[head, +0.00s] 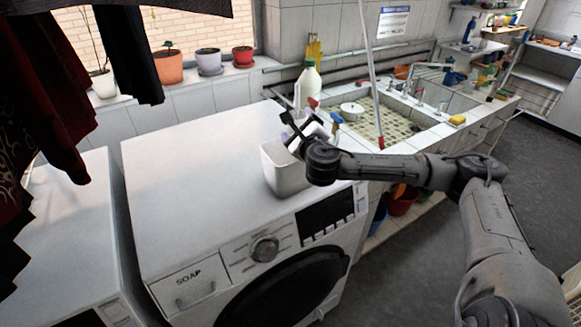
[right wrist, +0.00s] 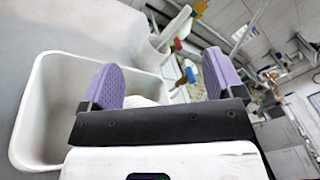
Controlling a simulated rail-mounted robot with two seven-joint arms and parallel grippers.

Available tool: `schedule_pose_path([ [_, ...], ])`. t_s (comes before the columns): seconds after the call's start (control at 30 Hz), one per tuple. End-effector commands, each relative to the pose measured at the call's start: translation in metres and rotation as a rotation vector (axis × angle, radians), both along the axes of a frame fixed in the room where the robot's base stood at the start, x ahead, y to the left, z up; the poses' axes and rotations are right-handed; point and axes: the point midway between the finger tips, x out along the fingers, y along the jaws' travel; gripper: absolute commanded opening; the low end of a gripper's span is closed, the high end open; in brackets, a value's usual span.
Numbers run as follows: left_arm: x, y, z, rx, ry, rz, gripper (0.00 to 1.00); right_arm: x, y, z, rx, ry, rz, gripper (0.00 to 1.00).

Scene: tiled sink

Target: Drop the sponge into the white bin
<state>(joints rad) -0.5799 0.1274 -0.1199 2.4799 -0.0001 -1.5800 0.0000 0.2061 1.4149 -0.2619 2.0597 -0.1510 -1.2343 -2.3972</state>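The yellow sponge (head: 457,119) lies on the front ledge of the tiled sink, at the right in the head view. The white bin (head: 287,174) stands upright on the washing machine's top, near its right edge. It also shows in the right wrist view (right wrist: 38,108), at the left. My right gripper (head: 300,128) is over the bin's far right side, well left of the sponge. In the right wrist view its purple-padded fingers (right wrist: 163,85) are wide apart, and I see nothing held between them. The bin's inside is partly hidden. My left gripper is out of view.
A milk bottle (head: 309,82) stands behind the gripper. The sink (head: 440,135) holds a white pot (head: 352,111); a pole (head: 371,75) crosses in front. Dark clothes (head: 45,90) hang at left. The washing machine top (head: 195,165) is mostly clear.

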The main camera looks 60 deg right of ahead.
Motion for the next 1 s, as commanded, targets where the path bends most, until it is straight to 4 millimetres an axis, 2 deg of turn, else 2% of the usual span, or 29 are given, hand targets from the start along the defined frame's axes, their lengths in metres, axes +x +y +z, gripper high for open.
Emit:
schedule_pose_path([
  [0.07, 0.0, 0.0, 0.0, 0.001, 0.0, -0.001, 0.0, 0.0, 0.0, 0.0, 0.0, 0.0, 0.0, 0.95],
  [0.47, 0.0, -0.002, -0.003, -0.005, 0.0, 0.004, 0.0, -0.007, 0.006, -0.001, -0.002, 0.001, 0.001, 0.95],
  [1.0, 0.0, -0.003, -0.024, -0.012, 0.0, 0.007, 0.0, -0.076, 0.066, -0.001, -0.004, 0.0, 0.004, 0.95],
])
